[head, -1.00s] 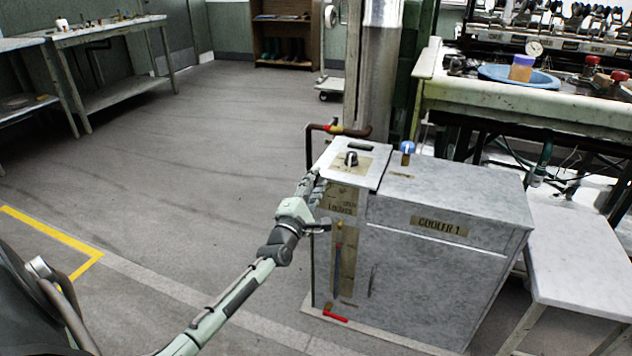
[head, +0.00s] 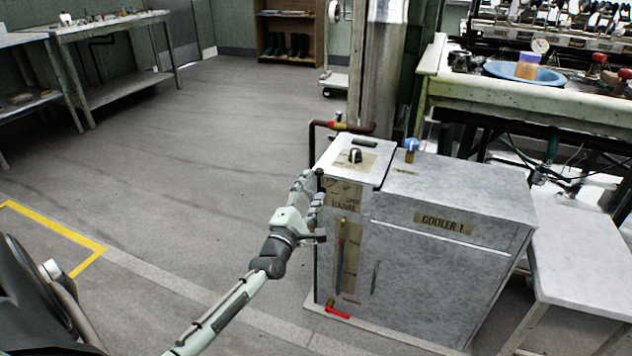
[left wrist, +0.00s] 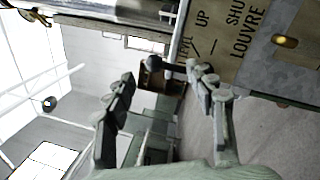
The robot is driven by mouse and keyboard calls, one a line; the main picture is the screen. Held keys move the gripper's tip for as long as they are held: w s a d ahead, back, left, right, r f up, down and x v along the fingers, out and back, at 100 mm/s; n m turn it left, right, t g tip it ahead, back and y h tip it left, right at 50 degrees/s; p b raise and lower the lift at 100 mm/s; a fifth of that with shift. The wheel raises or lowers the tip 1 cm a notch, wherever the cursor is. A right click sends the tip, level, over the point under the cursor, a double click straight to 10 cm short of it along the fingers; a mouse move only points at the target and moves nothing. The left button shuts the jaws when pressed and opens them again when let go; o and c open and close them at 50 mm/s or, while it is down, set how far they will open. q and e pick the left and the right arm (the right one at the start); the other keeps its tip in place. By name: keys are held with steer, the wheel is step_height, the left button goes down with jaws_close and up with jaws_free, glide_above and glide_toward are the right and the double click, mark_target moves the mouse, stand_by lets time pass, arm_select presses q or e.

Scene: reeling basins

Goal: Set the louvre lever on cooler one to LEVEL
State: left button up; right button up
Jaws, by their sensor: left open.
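Cooler one (head: 445,260) is a grey box labelled COOLER 1. Its louvre plate (head: 342,190) is on the narrow left part of the front. The wrist view shows the plate (left wrist: 235,50) close up, with LEVEL, UP, SHUT and LOUVRE lettering and marks. The louvre lever (head: 319,172) shows as a small dark knob at the plate's left edge; in the wrist view a dark rod end (left wrist: 176,68) lies near the right-hand finger. My left gripper (head: 311,187) is open beside the knob, its fingers (left wrist: 160,75) apart. I cannot tell whether a finger touches it. My right gripper is out of view.
A red-handled valve (head: 338,311) is low at the front. A pipe (head: 312,140) rises behind the left side. The floor to the left is clear.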

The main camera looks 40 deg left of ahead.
arm_select(q)
steer(key=v, duration=0.8)
steer(key=shift+s+d, duration=0.1)
steer(key=shift+d, duration=0.05)
steer(key=s+d+f+m+g+h+p, duration=0.1)
steer(key=s+d+f+m+g+h, duration=0.25)
steer(key=d+f+m, duration=0.35)
steer(key=s+d+f+m+g+h, duration=0.25)
steer(key=d+f+m+g, duration=0.2)
steer(key=d+m, duration=0.3)
steer(key=s+f+m+g+y, duration=0.1)
steer(key=s+f+m+g, duration=0.1)
steer(key=s+m, duration=0.2)
steer(key=s+f+m+g+p, duration=0.1)
steer(key=s+f+m+g, duration=0.2)
steer(key=s, duration=0.4)
steer(key=s+f+m+g+y, duration=0.1)
steer(key=s+f+m+g, duration=0.2)
steer(key=s+m, duration=0.2)
steer(key=shift+s+a+y, duration=0.3)
steer(key=shift+s+a, duration=0.15)
steer(key=shift+s, duration=0.35)
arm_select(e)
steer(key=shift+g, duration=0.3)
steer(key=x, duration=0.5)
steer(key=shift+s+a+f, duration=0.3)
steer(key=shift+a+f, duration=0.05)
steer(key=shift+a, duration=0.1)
